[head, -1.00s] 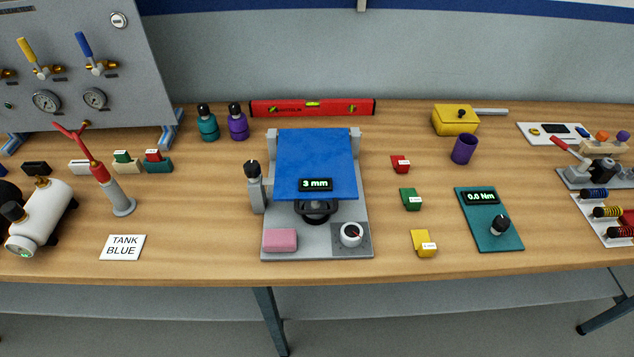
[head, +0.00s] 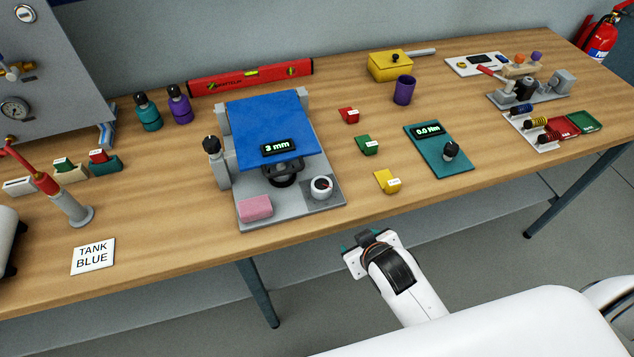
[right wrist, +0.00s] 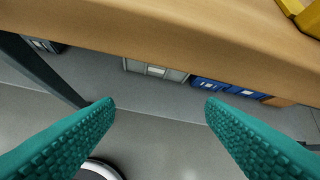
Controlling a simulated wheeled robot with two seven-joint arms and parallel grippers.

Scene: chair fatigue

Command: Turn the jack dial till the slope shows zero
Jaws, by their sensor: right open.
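The jack stand (head: 292,217) sits on the bench with a blue sloping plate (head: 262,122) on top. Its display (head: 276,147) reads 3 mm. A white dial (head: 321,187) with a dark and red mark is at the front right corner of its base. A dark round knob (head: 284,174) sits under the plate's front edge. My right gripper (head: 366,240) is in front of the bench edge, to the right of and nearer than the jack. In the right wrist view its teal fingers (right wrist: 160,115) are apart and empty. My left gripper is not in view.
A pink block (head: 256,208) lies on the jack base. Yellow (head: 386,181), green (head: 367,145) and red (head: 348,115) labelled blocks stand to its right, then a teal 0.0 Nm device (head: 437,155). The bench's front edge lies between my gripper and the jack.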

